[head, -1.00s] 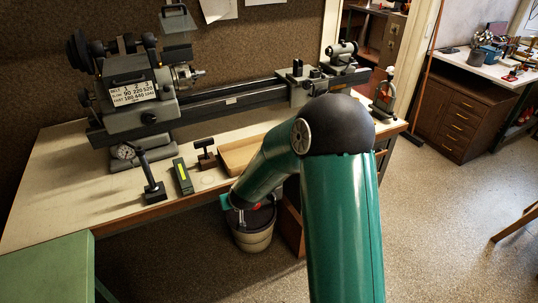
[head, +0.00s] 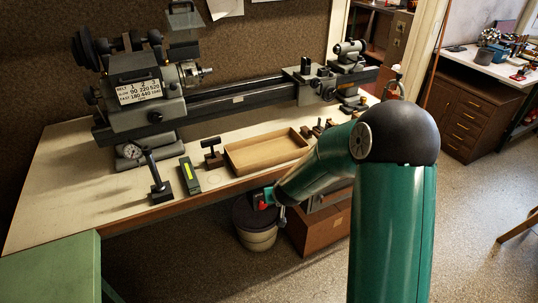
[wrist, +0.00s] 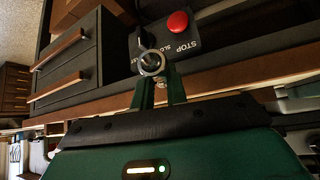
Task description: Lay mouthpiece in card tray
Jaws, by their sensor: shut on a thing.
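In the wrist view my gripper (wrist: 158,84) is shut on the mouthpiece (wrist: 151,62), a small silver piece whose round, hollow end faces the camera. In the head view my forearm reaches down past the front edge of the bench, and the gripper and mouthpiece are too small and partly hidden to make out clearly. The card tray (head: 264,152) is a shallow tan box on the bench top. It looks empty and lies above and beside my gripper, apart from it.
A stop box with a red button (wrist: 178,22) is close behind the mouthpiece. A lathe (head: 235,100) runs along the back of the bench (head: 80,178). A green box (head: 189,176) and dark stands are left of the tray. A bin (head: 257,238) stands below the bench edge.

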